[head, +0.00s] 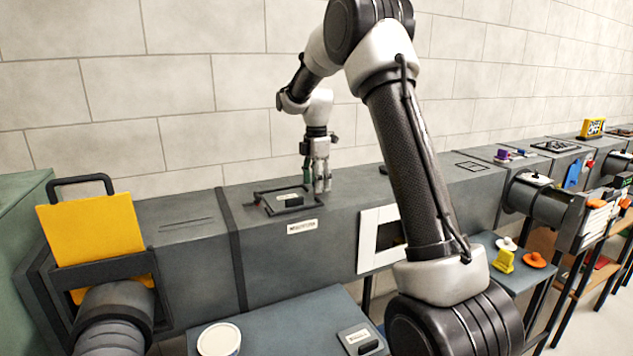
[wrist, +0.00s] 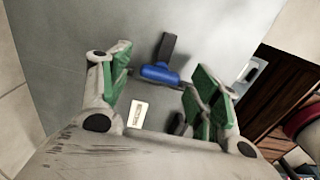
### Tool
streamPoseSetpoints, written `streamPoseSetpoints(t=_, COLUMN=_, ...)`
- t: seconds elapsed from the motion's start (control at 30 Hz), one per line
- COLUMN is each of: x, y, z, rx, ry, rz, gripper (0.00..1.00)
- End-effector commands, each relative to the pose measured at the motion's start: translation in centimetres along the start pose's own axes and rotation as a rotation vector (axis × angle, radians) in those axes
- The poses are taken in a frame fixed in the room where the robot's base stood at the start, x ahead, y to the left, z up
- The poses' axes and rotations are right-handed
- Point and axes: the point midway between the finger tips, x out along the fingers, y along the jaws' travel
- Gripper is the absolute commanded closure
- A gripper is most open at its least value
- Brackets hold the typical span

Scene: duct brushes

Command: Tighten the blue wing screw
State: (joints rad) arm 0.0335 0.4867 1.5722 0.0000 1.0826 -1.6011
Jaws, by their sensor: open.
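A blue wing-shaped piece (wrist: 160,74), which looks like the wing screw, lies between my finger tips in the wrist view. A dark grey bar (wrist: 169,46) runs from it toward the top of that view. My gripper (wrist: 157,86) is open, with one green-padded finger on each side of the blue piece. No contact between fingers and piece is visible. In the head view my gripper (head: 319,186) points down over the duct top, beside a dark rectangular frame with a handle. I cannot make out the blue piece under it there.
The grey duct (head: 183,240) runs along the block wall. A yellow plate (head: 92,232) stands in a slot at left. A white square frame (head: 368,254) is on the duct's front. A grey table (head: 279,325) in front holds a round white lid (head: 219,340).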

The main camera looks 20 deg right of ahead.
Motion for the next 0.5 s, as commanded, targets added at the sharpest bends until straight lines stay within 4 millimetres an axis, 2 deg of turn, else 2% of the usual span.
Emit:
streamPoseSetpoints(t=0.17, x=0.01, y=0.00, z=0.00, rx=0.000, ry=0.000, rz=0.000, gripper=0.38)
streamPoseSetpoints(t=0.4, x=0.00, y=0.00, z=0.00, rx=0.000, ry=0.000, rz=0.000, gripper=0.79)
streamPoseSetpoints(t=0.43, x=0.00, y=0.00, z=0.00, rx=0.000, ry=0.000, rz=0.000, gripper=0.83)
streamPoseSetpoints(t=0.5, x=0.00, y=0.00, z=0.00, rx=0.001, ry=0.000, rz=0.000, gripper=0.83)
